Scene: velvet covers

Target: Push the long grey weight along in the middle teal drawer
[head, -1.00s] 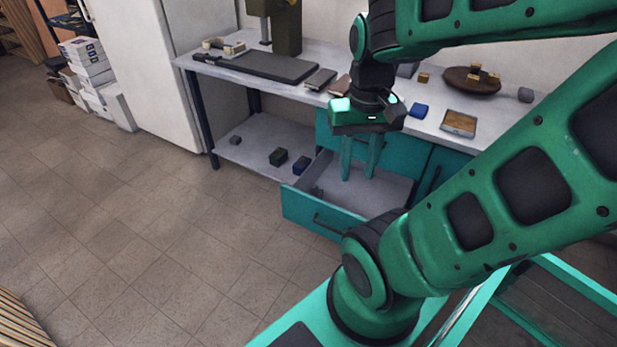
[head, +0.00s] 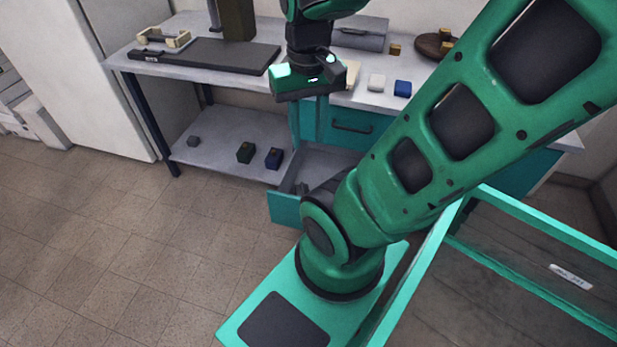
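The open teal drawer (head: 285,211) juts from the cabinet beneath the bench, its grey interior partly hidden behind my arm. A small dark grey shape (head: 303,188) shows inside near its left front; I cannot tell whether it is the long grey weight or only part of it. My gripper (head: 308,125) hangs pointing down above the back of the drawer, in front of the cabinet. Its teal fingers blend with the teal cabinet, so their gap and any contact are unclear.
The bench top (head: 210,84) carries a dark flat slab (head: 205,56), a grey box (head: 360,34), a white block (head: 376,82) and a blue block (head: 402,88). Small blocks, including a dark green one (head: 245,152), lie on the lower shelf (head: 215,135). Floor left is clear.

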